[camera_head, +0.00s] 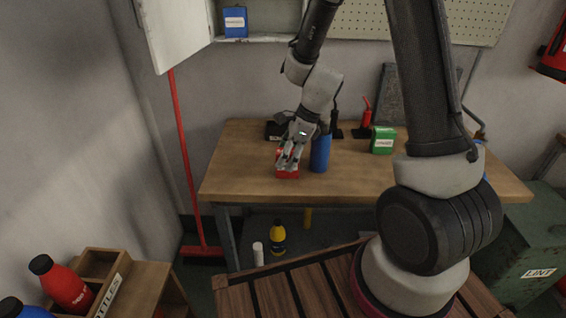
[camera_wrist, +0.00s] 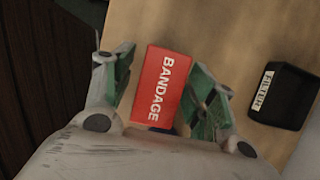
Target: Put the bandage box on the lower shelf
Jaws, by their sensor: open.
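The bandage box (camera_head: 288,174) is red and lies on the wooden workbench near its front left. In the wrist view the red box (camera_wrist: 160,88) shows the white word BANDAGE. My gripper (camera_head: 289,163) is open and reaches down over it. In the wrist view, my gripper's green-padded fingers (camera_wrist: 163,68) stand on either side of the box. A narrow gap shows at the left finger; the right finger is close to the box, and contact is unclear. A shelf (camera_head: 262,38) of the wall cabinet shows at the top; the cabinet's upper part is out of view.
A blue bottle (camera_head: 320,152) stands just right of my gripper. A green box (camera_head: 382,140) is farther right. A black tray labelled FILTER (camera_wrist: 283,97) lies beyond the box. A blue box (camera_head: 235,22) stands on the shelf's left. The cabinet door (camera_head: 175,30) is open.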

